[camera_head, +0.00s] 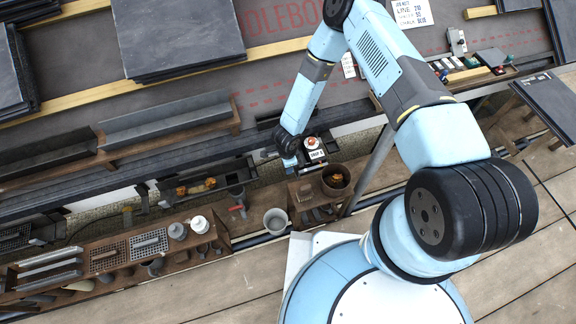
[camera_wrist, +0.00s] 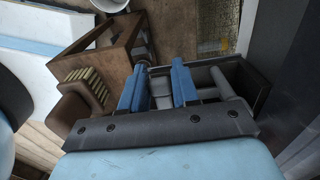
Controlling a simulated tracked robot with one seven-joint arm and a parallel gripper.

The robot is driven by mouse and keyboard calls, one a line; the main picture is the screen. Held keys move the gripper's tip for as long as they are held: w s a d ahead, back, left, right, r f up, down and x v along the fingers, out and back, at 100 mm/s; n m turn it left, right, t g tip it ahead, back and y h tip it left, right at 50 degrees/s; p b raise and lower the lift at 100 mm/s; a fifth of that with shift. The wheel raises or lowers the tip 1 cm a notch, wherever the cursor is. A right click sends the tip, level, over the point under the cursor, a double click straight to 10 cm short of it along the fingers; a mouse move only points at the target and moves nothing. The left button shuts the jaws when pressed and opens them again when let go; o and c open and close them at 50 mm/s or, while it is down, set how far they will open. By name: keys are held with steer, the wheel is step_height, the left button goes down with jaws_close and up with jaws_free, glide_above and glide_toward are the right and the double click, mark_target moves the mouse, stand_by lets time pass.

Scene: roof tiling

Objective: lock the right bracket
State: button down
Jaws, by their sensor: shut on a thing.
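My gripper (camera_wrist: 158,80) shows its two blue fingers in the wrist view, shut on a small grey piece (camera_wrist: 161,87) between them. The fingers reach into a dark, box-like channel (camera_wrist: 258,84) with grey rounded parts inside. I cannot tell for sure whether the grey piece belongs to the right bracket. In the head view my gripper (camera_head: 289,161) points down at the gutter line, left of a small labelled fitting (camera_head: 314,155) with an orange-red top. My own wrist hides much of the contact.
A brown pot (camera_head: 336,180) and a wooden box (camera_head: 304,206) stand close below the gripper. A grey bucket (camera_head: 276,221) is to their left. A wooden rack (camera_head: 110,255) holds trays at lower left. Slate stacks (camera_head: 178,38) lie on the roof above.

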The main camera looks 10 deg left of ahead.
steer(key=shift+w, duration=0.2)
steer(key=c, duration=0.9)
jaws_free()
steer(key=shift+s, duration=0.15)
steer(key=shift+a+r, duration=0.1)
steer(key=shift+r, duration=6.7)
